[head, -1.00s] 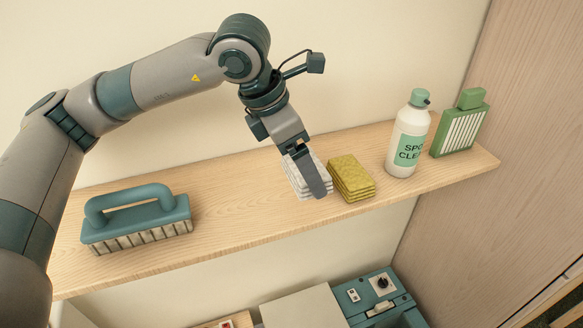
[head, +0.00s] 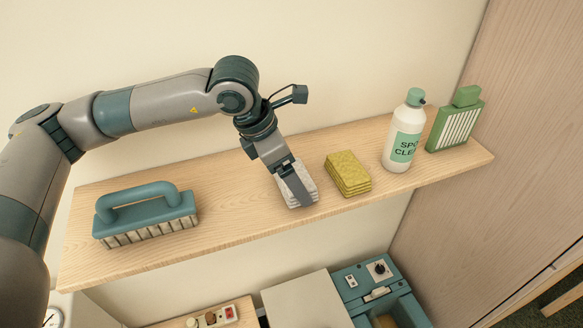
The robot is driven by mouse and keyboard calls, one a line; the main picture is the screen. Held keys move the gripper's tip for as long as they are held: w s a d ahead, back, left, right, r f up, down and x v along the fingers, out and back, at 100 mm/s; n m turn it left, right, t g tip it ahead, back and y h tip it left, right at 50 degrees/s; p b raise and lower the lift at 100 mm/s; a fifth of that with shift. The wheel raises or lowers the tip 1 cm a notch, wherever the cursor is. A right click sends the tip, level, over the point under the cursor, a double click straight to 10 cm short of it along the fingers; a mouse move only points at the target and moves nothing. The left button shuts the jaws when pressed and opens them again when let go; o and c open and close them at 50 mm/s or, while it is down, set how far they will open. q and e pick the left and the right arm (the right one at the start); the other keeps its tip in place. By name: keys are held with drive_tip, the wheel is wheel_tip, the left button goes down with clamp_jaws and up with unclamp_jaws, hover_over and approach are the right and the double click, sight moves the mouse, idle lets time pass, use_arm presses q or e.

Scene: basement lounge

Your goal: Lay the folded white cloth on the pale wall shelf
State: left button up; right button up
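The folded white cloth (head: 311,190) is a small layered stack at the middle of the pale wall shelf (head: 240,215), left of a folded yellow cloth with a clear gap between them. My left gripper (head: 298,187) points down over the white cloth and is shut on it. One finger lies across its near face and hides part of it; the other finger is hidden. The cloth is at or just above the shelf top; I cannot tell whether it touches. My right gripper is not in view.
Bare shelf lies between the teal brush and white cloth. A teal machine (head: 380,290) is below.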

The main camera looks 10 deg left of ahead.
use_arm(q)
drive_tip(key=shift+f, duration=0.15)
drive_tip(key=shift+f, duration=0.15)
drive_tip(key=o, duration=0.9)
drive_tip(key=shift+o, duration=0.2)
drive_tip(key=shift+r, duration=0.25)
